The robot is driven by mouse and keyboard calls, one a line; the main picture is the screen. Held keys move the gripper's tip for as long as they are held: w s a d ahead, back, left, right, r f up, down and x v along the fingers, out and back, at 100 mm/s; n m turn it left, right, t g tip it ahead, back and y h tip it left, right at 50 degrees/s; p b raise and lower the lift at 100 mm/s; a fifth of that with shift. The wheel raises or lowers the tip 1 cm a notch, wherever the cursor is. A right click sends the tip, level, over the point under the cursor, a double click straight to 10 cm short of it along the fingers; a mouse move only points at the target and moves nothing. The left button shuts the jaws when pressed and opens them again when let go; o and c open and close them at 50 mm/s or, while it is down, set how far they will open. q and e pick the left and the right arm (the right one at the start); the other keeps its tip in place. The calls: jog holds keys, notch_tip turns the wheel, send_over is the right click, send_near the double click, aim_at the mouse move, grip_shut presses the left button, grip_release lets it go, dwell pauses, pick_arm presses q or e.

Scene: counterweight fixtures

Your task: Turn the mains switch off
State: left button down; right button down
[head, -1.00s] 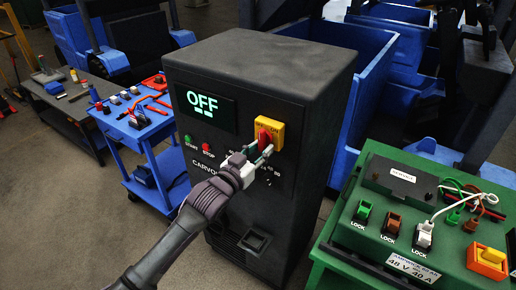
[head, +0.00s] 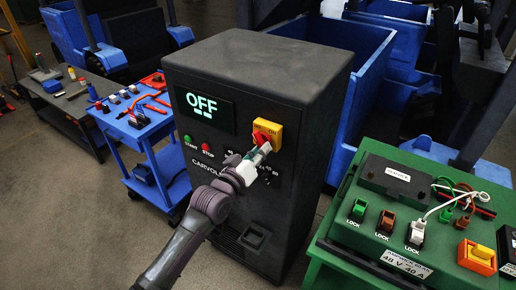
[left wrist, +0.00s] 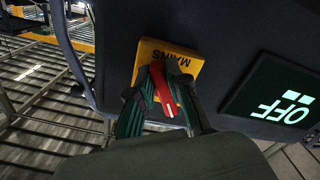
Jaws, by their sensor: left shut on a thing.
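The mains switch is a red rotary handle on a yellow plate (head: 268,130) on the front of a dark grey charger cabinet (head: 250,70). My left gripper (head: 262,147) is at the switch, its fingers around the red handle. In the left wrist view the yellow plate (left wrist: 185,60) reads MAINS, and the red handle (left wrist: 168,92) sits between the fingers of my left gripper (left wrist: 162,98). The fingers are shut on it. The cabinet's display (head: 203,103) reads OFF in green. My right gripper is not in view.
Green START and red STOP buttons (head: 205,147) sit below the display. A blue tool cart (head: 160,170) stands left of the cabinet. A green bench (head: 360,245) with connectors and a battery stands close on the right. Blue bins are behind.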

pick_arm(q)
jog(key=shift+d+r, duration=0.1)
jog(key=shift+r, duration=0.45)
jog(key=shift+n, duration=0.3)
jog(key=shift+d+r+n+p, duration=0.15)
jog(key=shift+n+p, duration=0.25)
jog(key=shift+n, duration=0.6)
jog(key=c, duration=1.2)
grip_release()
jog(key=shift+o, duration=1.2)
jog(key=shift+d, duration=0.15)
jog(key=shift+w+d+f, duration=0.15)
jog(key=shift+w+f, duration=0.15)
jog(key=shift+f, duration=0.15)
jog(key=shift+s+f, duration=0.15)
